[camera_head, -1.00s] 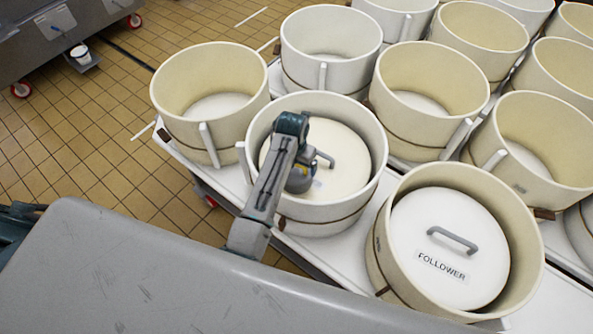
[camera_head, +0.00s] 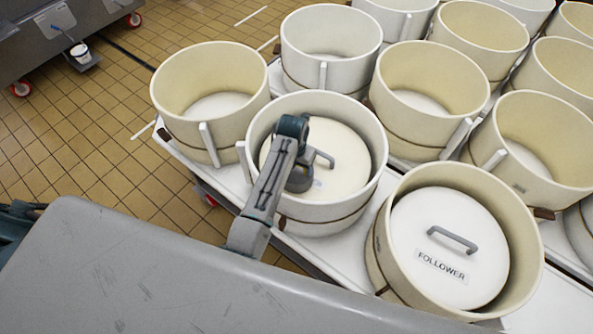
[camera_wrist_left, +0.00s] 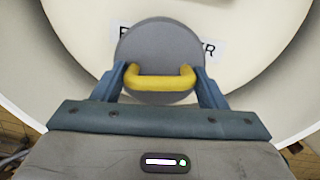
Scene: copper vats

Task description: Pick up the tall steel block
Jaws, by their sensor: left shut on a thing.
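The steel block (camera_wrist_left: 160,50) shows in the left wrist view as a round grey top with a yellow handle (camera_wrist_left: 160,83); its height cannot be judged from above. My left gripper (camera_wrist_left: 160,78) has a finger at each end of the handle and is shut on it. In the head view, my left gripper (camera_head: 298,180) is inside a white tub (camera_head: 318,215), above its pale follower lid (camera_head: 345,160). My arm hides most of the block there. I cannot tell whether the block touches the lid. My right gripper is not in view.
A second lidded tub (camera_head: 455,290) marked FOLLOWER stands at right, with a grey lid handle. Several open cream tubs crowd the white trolley (camera_head: 232,178) behind. The lid's grey handle (camera_head: 322,158) is close beside my gripper. Tiled floor (camera_head: 95,150) is clear at left.

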